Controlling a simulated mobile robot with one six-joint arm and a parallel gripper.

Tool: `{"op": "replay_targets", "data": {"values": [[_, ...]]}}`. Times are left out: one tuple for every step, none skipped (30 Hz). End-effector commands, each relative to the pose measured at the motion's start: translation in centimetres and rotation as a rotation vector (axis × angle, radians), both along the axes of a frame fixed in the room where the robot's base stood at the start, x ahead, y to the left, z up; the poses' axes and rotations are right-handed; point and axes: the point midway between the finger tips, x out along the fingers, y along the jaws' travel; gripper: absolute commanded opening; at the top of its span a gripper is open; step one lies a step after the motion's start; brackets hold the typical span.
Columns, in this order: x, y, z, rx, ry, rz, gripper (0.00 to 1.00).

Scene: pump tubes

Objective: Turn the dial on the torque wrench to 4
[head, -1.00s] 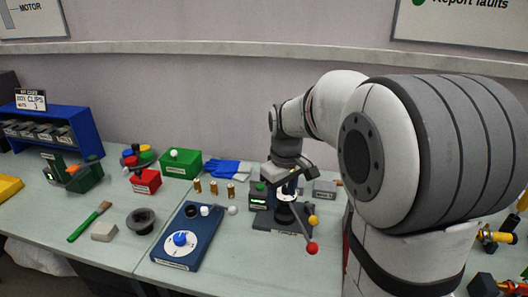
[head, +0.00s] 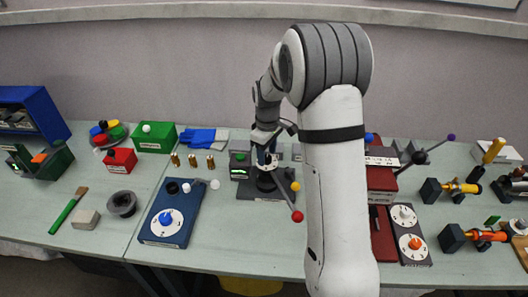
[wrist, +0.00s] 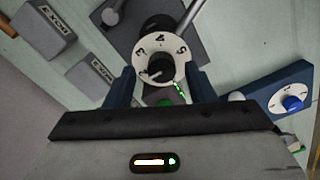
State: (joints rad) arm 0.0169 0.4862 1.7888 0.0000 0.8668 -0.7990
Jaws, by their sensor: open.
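In the wrist view a round white dial (wrist: 149,47) with black numbers around a dark central knob (wrist: 159,70) faces the camera. A 4 seems to be near its far edge, but the dial's setting is not clear. My gripper (wrist: 160,78) is open, with one dark blue finger on each side of the dial's near part. I cannot tell whether the fingers touch it. In the head view my gripper (head: 265,158) is above a dark stand (head: 258,192) with red-ball and yellow-ball levers. The dial is hidden there by the gripper.
A blue plate (head: 154,236) with a blue-knobbed dial lies left of the stand. A small box with a green display (head: 239,172) stands close beside it. Brass cylinders (head: 193,161) stand behind to the left. Red and dark dial blocks (head: 410,249) are to the right.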

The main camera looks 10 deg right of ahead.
Motion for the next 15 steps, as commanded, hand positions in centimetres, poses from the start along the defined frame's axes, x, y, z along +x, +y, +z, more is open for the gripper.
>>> {"op": "replay_targets", "data": {"values": [[-0.03,0.01,-0.28,0.000,0.001,0.000,0.50],[-0.04,0.02,-0.42,0.000,0.001,0.000,0.50],[-0.02,0.02,-0.56,0.000,0.000,0.000,0.50],[-0.01,0.03,-0.62,0.000,0.000,0.000,0.50],[-0.01,0.03,-0.66,0.000,0.000,0.000,0.50],[-0.01,0.04,-0.67,0.000,0.000,0.000,0.50],[-0.01,0.04,-0.68,0.000,0.000,0.000,0.50],[-0.01,0.04,-0.67,0.000,0.000,0.000,0.50],[-0.01,0.04,-0.67,0.000,0.000,0.000,0.50],[-0.01,0.04,-0.66,0.000,0.000,0.000,0.50],[-0.01,0.04,-0.66,0.000,0.000,0.000,0.48],[-0.01,0.04,-0.65,0.000,0.000,0.000,0.45],[-0.02,0.05,-0.65,0.000,0.000,0.000,0.42],[-0.02,0.05,-0.64,0.000,0.000,0.000,0.40],[-0.02,0.05,-0.64,0.000,0.000,0.000,0.37]]}}
